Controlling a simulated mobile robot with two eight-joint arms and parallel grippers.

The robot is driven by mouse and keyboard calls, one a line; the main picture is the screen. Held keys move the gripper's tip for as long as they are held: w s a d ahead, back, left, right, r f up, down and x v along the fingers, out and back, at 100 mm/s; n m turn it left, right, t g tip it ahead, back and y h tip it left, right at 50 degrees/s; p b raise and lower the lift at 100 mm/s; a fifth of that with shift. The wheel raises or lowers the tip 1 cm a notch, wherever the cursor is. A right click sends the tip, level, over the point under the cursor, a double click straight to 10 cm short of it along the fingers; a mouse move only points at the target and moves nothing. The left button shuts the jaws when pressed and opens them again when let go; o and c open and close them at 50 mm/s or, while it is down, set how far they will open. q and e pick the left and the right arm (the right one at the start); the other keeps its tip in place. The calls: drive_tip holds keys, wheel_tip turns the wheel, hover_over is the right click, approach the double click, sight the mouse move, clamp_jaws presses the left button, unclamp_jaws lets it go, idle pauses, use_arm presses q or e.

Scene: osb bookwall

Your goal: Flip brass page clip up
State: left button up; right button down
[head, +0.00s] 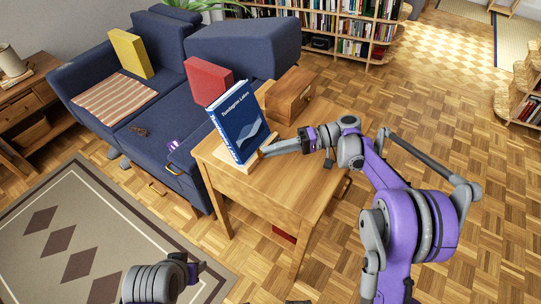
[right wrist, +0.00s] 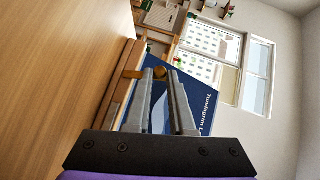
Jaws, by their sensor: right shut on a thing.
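A blue book (head: 238,120) titled "Tundagrim Lakes" leans back on a wooden book stand (head: 238,163) on a small wooden table. My right gripper (head: 268,150) reaches in from the right to the book's lower right edge.
A wooden box (head: 292,95) stands on the table (head: 275,190) behind the stand. A blue sofa (head: 165,105) with a red cushion (head: 208,80) and a yellow cushion (head: 131,53) is behind and left. The table top in front of the stand is clear.

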use_arm(q)
drive_tip(key=shift+w+f+b, duration=0.1)
drive_tip(key=shift+f+b, duration=0.85)
drive_tip(key=shift+f, duration=0.45)
use_arm(e)
drive_tip(key=shift+w+d+f+m+g+y, duration=0.15)
drive_tip(key=shift+w+d+m+y, duration=0.1)
drive_tip(key=shift+m+y, duration=0.25)
drive_tip(key=shift+w+d+f+m+g+y, duration=0.1)
drive_tip(key=shift+w+m+g+y, duration=0.1)
drive_tip(key=shift+m+y, duration=0.25)
drive_tip(key=c, duration=0.8)
unclamp_jaws()
drive_tip(key=shift+d, duration=0.1)
